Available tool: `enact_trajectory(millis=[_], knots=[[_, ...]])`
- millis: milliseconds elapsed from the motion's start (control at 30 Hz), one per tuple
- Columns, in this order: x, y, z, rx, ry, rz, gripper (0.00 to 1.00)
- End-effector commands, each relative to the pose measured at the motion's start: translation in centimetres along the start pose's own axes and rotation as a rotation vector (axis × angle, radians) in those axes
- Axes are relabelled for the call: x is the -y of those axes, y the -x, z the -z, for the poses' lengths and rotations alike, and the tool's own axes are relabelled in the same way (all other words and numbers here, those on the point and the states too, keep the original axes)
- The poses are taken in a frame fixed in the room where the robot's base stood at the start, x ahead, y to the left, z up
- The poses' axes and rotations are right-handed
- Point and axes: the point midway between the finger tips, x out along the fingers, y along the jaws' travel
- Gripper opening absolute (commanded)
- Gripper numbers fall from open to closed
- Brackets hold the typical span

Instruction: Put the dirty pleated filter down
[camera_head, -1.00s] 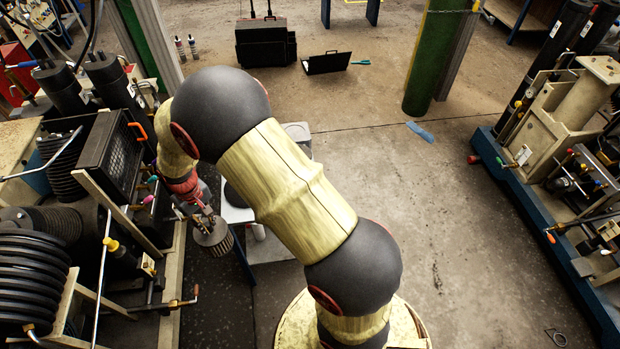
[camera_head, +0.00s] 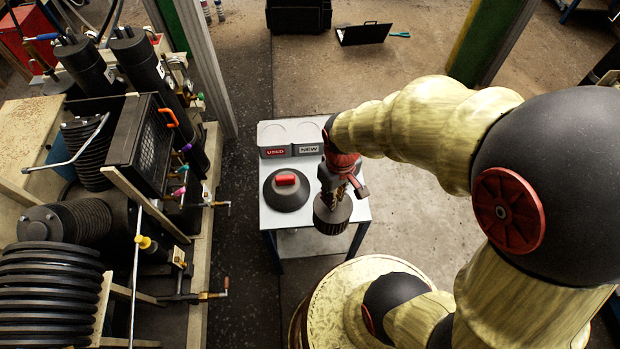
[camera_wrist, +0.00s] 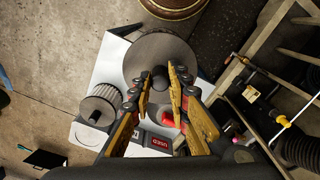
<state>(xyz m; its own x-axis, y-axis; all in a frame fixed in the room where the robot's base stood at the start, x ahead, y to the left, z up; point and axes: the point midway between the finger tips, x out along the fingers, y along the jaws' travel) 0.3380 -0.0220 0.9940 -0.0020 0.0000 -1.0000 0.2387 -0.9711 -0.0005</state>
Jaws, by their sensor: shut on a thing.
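My gripper (camera_head: 338,187) is shut on the knob of the dirty pleated filter (camera_head: 332,216), a dark grey-brown round pleated piece hanging below the fingers. It is over the front right part of a small white table (camera_head: 276,222); I cannot tell the gap beneath. In the wrist view the fingers (camera_wrist: 160,76) close on the knob of the filter's round top (camera_wrist: 150,50). The table's back ledge carries a red USED label (camera_head: 274,152) and a dark NEW label (camera_head: 309,149). A pale, clean pleated filter (camera_wrist: 101,104) stands on the table in the wrist view.
A black conical cover (camera_head: 286,192) with a red handle sits on the table, left of the held filter. The compressor (camera_head: 140,150) stands to the left, with its frame and hoses. Open floor (camera_head: 400,225) lies right of the table.

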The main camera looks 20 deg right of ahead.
Motion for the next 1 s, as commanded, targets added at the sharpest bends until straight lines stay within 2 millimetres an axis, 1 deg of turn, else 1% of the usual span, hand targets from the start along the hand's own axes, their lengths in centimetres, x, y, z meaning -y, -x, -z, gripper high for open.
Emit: enact_trajectory(millis=[67,167,533,600,733,833,1000], knots=[[-0.1,0.0,-0.4,-0.001,0.005,0.0,0.0],[-1.2,-0.6,-0.1,0.001,0.004,0.0,0.0],[-8.7,-4.4,3.0,0.001,0.003,0.001,0.0],[-9.5,-5.9,3.3,0.003,0.004,0.002,0.0],[-11.0,-7.8,4.0,0.002,0.005,0.001,0.0],[-11.7,-8.6,4.3,0.0,0.006,0.0,0.0],[-12.3,-9.2,4.6,-0.001,0.008,0.0,0.0]])
